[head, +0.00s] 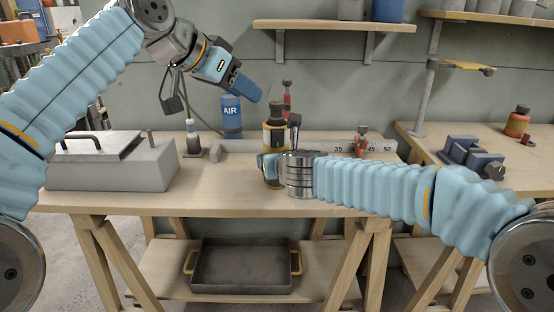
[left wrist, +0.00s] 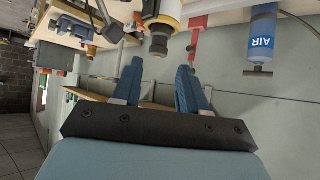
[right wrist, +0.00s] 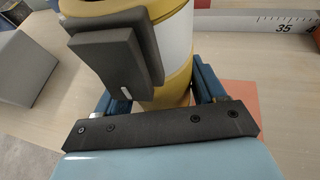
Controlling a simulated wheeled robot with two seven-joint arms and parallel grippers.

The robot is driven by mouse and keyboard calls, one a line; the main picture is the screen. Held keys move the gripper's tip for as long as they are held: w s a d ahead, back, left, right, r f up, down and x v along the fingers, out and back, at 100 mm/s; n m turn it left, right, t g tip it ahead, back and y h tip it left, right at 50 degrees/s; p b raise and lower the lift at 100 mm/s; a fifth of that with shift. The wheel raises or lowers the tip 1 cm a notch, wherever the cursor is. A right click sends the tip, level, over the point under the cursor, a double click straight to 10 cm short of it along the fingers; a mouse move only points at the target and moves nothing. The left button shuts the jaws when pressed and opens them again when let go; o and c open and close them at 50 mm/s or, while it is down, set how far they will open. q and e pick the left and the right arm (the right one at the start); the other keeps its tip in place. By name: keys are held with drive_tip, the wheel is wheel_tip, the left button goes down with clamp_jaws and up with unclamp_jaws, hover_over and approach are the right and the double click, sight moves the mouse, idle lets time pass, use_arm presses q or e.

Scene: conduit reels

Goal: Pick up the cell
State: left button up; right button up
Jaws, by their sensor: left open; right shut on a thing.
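The cell looks to be the yellow cylinder (head: 273,138) with a white band and dark top, upright at the middle of the bench. My right gripper (head: 268,168) is shut around its lower part; the right wrist view shows the yellow and white body (right wrist: 178,45) between the fingers (right wrist: 158,95). A dark grey block-like part (right wrist: 115,60) hides some of its side. My left gripper (head: 248,90) is open and empty, above and left of the cylinder. In the left wrist view, the cylinder's dark top (left wrist: 160,42) appears beyond the open fingers (left wrist: 158,85).
A blue AIR bottle (head: 231,115) stands behind, left of the cylinder. A grey box (head: 110,170) with a handle fills the bench's left end. A tray (head: 240,268) sits on the lower shelf. The front bench strip is clear.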

use_arm(q)
drive_tip(key=o, duration=0.3)
drive_tip(key=shift+w+a, duration=0.15)
drive_tip(key=shift+o, duration=0.7)
drive_tip(key=w+a+f+n+t+y, duration=0.1)
drive_tip(key=w+a+n+t+y, duration=0.2)
drive_tip(key=w+a+n, duration=0.1)
drive_tip(key=shift+w+a+f+t, duration=0.3)
drive_tip(key=shift+w+a+f, duration=0.15)
drive_tip(key=shift+a, duration=0.7)
drive_tip(key=m+t+h, duration=0.3)
drive_tip(key=h, duration=0.4)
approach(272, 114)
drive_tip(key=shift+g+h, duration=0.3)
drive_tip(key=x, duration=0.3)
drive_tip(key=r+x, duration=0.1)
drive_tip(key=x, duration=0.1)
drive_tip(key=shift+w+a, duration=0.15)
drive_tip(key=shift+w, duration=0.2)
drive_tip(key=x, duration=0.3)
drive_tip(key=f+x, duration=0.1)
drive_tip(key=x, duration=0.1)
drive_tip(key=shift+w+d+r, duration=0.1)
drive_tip(key=shift+w+d, duration=0.25)
drive_tip(key=shift+d, duration=0.1)
